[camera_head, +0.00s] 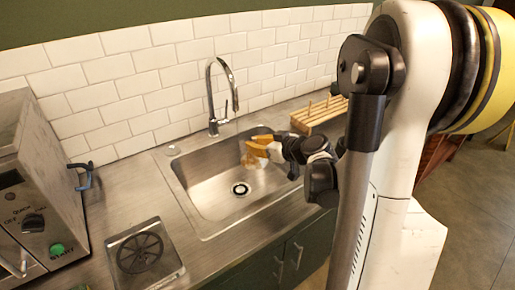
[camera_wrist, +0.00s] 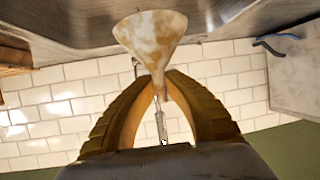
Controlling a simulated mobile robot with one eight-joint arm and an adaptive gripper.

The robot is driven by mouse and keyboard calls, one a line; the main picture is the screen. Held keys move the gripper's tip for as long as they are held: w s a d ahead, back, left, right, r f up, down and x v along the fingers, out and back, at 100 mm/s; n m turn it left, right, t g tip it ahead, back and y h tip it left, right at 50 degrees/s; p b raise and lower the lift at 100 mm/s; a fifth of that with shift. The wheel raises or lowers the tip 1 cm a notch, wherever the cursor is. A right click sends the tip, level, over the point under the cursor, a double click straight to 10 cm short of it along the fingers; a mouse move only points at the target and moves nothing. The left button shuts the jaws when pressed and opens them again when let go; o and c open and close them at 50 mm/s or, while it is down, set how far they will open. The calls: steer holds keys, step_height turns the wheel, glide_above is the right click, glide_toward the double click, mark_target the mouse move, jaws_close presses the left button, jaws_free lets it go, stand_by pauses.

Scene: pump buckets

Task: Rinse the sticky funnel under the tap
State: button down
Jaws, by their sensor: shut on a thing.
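The funnel (camera_wrist: 150,38) is pale with brown patches and is pinched at its narrow stem between the yellow fingers of my gripper (camera_wrist: 163,95). In the head view the funnel (camera_head: 251,160) hangs over the right part of the steel sink (camera_head: 200,187), with my gripper (camera_head: 262,147) just above it. The chrome tap (camera_head: 211,97) rises behind the sink, left of my gripper, and its spout arches to the right. The funnel is apart from the spout. The tap (camera_wrist: 161,124) also shows between the fingers in the wrist view. I see no clear water stream.
A wooden dish rack (camera_head: 318,112) stands on the counter at the back right. A steel appliance with knobs (camera_head: 35,215) stands at the left, with a blue hook-shaped thing (camera_head: 82,177) beside it. A square unit with a dark round grate (camera_head: 140,252) is in front.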

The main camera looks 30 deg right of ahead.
steer(key=w+d+f+b, duration=0.1)
steer(key=w+d, duration=0.1)
steer(key=w, duration=0.7)
steer(key=shift+d+f, duration=0.2)
steer(key=shift+f, duration=0.2)
steer(key=shift+s+d, duration=0.1)
steer(key=shift+s+d+b, duration=0.1)
steer(key=shift+d+b, duration=0.2)
steer(key=shift+d, duration=0.2)
steer(key=shift+a, duration=0.15)
steer(key=shift+a, duration=0.45)
steer(key=shift+s+a+b, duration=0.1)
steer(key=shift+s+a, duration=0.25)
steer(key=shift+s, duration=0.9)
steer(key=shift+s+a+b, duration=0.1)
steer(key=shift+s+a, duration=0.25)
steer(key=shift+s, duration=0.9)
steer(key=shift+s+a+b, duration=0.1)
steer(key=shift+s+a, duration=0.25)
steer(key=shift+s, duration=0.9)
